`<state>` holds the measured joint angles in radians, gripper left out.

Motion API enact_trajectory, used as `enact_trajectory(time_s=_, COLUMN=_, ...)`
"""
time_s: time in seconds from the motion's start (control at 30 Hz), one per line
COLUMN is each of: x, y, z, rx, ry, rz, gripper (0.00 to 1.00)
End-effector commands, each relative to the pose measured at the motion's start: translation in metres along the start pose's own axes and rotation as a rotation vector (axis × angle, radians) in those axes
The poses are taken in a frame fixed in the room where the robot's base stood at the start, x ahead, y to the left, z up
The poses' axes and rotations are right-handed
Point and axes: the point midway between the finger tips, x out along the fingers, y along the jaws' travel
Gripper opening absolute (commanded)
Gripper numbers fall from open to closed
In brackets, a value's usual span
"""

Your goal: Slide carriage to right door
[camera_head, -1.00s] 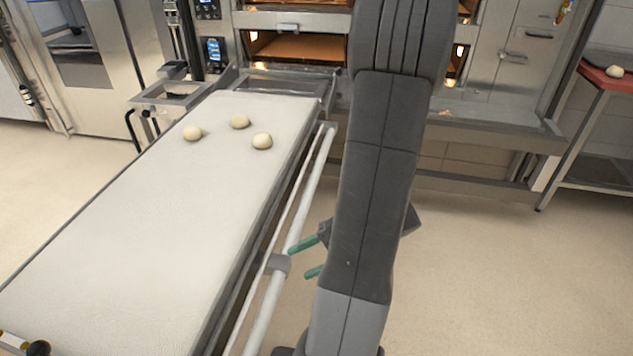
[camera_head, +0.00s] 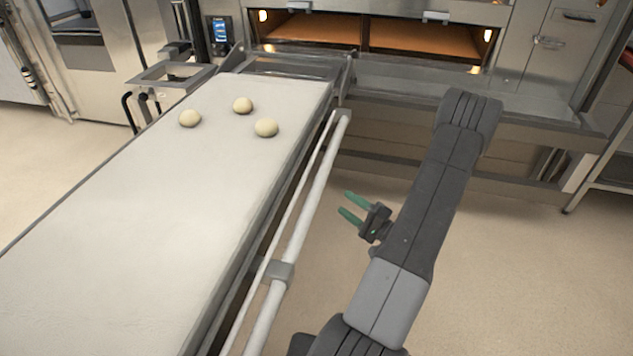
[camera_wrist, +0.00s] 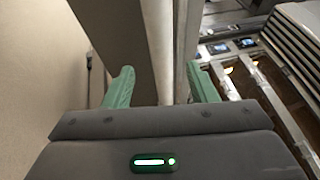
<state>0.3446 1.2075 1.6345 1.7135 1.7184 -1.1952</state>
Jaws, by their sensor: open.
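The carriage (camera_head: 150,210) is a long, pale loading belt at the left of the head view, its far end up against the oven front. Several dough balls, one of them here (camera_head: 243,105), sit on its far part. A white rail (camera_head: 303,220) with a grey clamp (camera_head: 279,272) runs along its right side. My gripper (camera_head: 345,205) has green fingers, is open and empty, and is to the right of the rail, apart from it. In the wrist view, the fingers (camera_wrist: 160,85) are spread, with a pale beam-like part beyond them. The right door (camera_head: 425,45) of the oven opening shows a lit chamber.
The deck oven (camera_head: 480,110) spans the back, with a metal ledge below its opening. A control screen (camera_head: 220,30) stands left of the opening. A metal rack (camera_head: 610,160) is at the far right.

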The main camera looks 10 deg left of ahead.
Motion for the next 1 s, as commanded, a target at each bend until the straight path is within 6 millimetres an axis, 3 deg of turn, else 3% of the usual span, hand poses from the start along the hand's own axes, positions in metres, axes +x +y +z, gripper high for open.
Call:
enact_trajectory(time_s=0.4, x=0.083, y=0.001, z=0.003, rx=0.001, ry=-0.008, rz=0.002, gripper=0.52)
enact_trajectory(time_s=0.6, x=0.113, y=0.0, z=0.002, rx=0.001, ry=-0.006, rz=0.001, gripper=0.52)
enact_trajectory(time_s=1.0, x=0.127, y=0.0, z=0.002, rx=0.003, ry=-0.003, rz=0.002, gripper=0.52)
